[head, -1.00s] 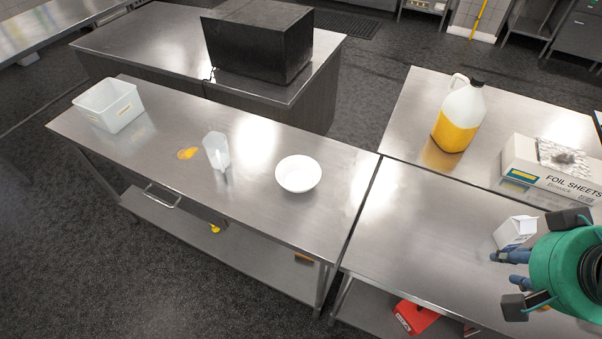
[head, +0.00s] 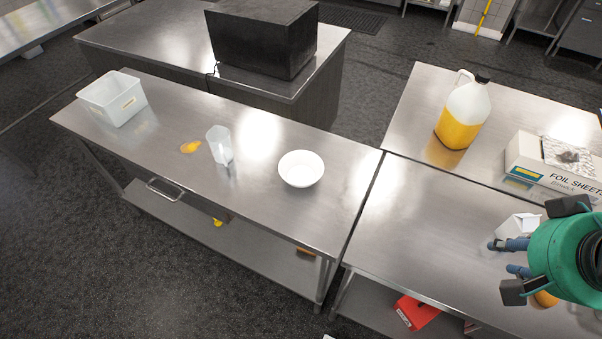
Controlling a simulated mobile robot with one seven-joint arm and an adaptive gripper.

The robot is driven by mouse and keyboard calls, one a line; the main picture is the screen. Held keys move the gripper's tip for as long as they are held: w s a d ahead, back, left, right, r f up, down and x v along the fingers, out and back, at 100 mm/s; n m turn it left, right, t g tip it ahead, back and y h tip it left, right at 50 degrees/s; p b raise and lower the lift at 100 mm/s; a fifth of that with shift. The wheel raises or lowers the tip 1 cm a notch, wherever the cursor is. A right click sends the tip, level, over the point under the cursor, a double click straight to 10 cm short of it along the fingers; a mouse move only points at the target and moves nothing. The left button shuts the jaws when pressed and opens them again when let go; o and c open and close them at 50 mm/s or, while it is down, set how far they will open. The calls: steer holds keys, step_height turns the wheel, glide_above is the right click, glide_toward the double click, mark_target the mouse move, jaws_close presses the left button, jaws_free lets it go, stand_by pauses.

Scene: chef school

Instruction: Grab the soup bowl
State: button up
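The soup bowl (head: 301,169) is white and round. It stands upright on the steel table (head: 255,205) in the middle of the head view, right of a clear pitcher. My gripper (head: 508,257) is at the right edge of the view, above the right-hand steel table and well to the right of the bowl. Its two blue-grey fingers point left and are apart, with nothing seen between them. Part of the gripper's base hides what lies behind it.
The clear pitcher (head: 219,145), an orange-yellow item (head: 191,147) and a white tub (head: 113,98) stand left of the bowl. On the right tables are a jug of yellow liquid (head: 462,113), a foil sheets box (head: 555,166) and a white carton (head: 517,226). Table around the bowl is clear.

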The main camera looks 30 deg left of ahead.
steer(key=w+a+f+g+y+p, duration=0.1)
steer(key=w+a+f+y, duration=0.15)
steer(key=w+a, duration=0.6)
steer(key=w+a+f+g+y+p, duration=0.1)
steer(key=w+a+f+g, duration=0.15)
steer(key=w+a, duration=0.65)
steer(key=w+a+f+m, duration=0.1)
steer(key=w+a+f, duration=0.1)
steer(key=a+f, duration=0.6)
steer(key=w+a+f+m+g, duration=0.1)
steer(key=w+a+f, duration=0.2)
steer(key=a+f, duration=0.6)
steer(key=a+y, duration=0.1)
steer(key=a, duration=0.3)
steer(key=shift+a+p, duration=0.25)
steer(key=shift+p, duration=0.1)
steer(key=shift+f, duration=0.1)
steer(key=shift+b+x, duration=0.6)
steer(key=shift+x, duration=3.55)
steer(key=shift+f, duration=0.1)
